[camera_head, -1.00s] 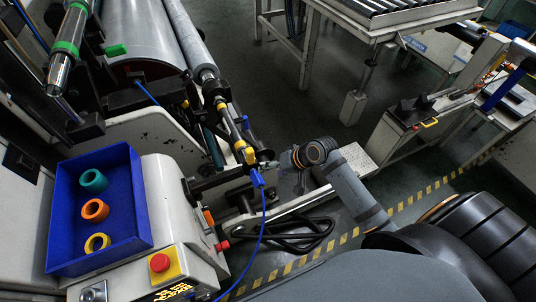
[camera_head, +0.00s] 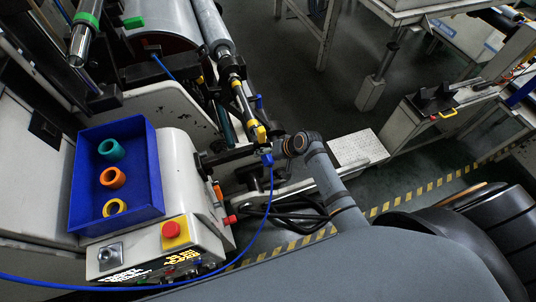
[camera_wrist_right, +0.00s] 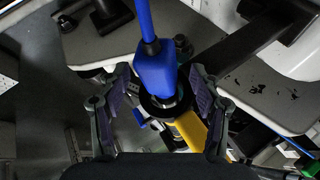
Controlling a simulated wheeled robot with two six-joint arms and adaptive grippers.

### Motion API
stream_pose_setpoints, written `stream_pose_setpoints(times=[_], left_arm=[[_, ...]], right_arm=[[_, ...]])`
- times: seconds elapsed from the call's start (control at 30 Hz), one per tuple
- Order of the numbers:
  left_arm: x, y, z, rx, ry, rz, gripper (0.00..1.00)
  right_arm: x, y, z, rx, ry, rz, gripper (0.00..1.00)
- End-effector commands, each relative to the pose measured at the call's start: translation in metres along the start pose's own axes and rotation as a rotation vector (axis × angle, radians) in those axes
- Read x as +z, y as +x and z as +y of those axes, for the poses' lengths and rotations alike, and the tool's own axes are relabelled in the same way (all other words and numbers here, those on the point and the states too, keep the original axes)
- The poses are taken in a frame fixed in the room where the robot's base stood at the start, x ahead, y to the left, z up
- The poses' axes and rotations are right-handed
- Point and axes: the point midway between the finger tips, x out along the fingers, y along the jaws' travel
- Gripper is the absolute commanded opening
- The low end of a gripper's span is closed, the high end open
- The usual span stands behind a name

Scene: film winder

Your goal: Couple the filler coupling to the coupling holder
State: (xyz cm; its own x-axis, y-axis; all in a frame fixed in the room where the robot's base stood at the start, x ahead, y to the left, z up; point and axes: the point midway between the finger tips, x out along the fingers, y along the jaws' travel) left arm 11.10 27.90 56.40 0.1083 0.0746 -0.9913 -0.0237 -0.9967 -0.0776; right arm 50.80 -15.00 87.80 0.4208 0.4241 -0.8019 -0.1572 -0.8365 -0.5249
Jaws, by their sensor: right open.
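The blue filler coupling (camera_head: 267,159) sits at the lower end of the yellow-ended arm (camera_head: 260,132), which I take for the coupling holder. In the right wrist view the coupling (camera_wrist_right: 155,68) meets a dark ring on the yellow holder part (camera_wrist_right: 191,130). I cannot tell whether it is fully seated. My right gripper (camera_head: 277,148) is at the coupling in the head view. In the right wrist view its open fingers (camera_wrist_right: 160,75) stand on both sides of the coupling, with gaps visible. My left gripper is not in view.
A blue hose (camera_head: 272,195) runs from the coupling down and across the front to the left. A blue tray (camera_head: 145,215) with teal, orange and yellow rings stands on the white machine housing at left. Black cables (camera_head: 295,218) lie below my right arm.

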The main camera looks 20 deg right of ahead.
Motion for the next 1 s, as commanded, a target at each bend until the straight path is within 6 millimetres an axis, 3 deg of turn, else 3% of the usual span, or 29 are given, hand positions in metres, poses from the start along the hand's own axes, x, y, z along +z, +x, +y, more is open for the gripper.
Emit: stream_pose_setpoints(times=[0.2, 0.63, 0.8, 0.83, 1.0], left_arm=[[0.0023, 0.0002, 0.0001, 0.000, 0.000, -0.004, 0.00], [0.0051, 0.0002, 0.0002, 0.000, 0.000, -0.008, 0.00], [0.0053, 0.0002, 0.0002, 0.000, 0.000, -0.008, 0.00], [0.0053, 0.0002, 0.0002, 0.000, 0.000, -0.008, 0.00], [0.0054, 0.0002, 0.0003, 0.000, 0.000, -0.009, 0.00]], right_arm=[[-0.0002, 0.0001, 0.0000, 0.000, 0.000, 0.000, 0.62], [-0.0001, -0.0002, 0.0005, 0.001, 0.000, 0.000, 0.04], [0.0001, -0.0001, 0.0009, 0.002, 0.000, 0.000, 0.01], [0.0001, -0.0001, 0.0010, 0.002, 0.000, 0.000, 0.32], [0.0003, -0.0001, 0.0013, 0.003, 0.000, -0.001, 0.09]])
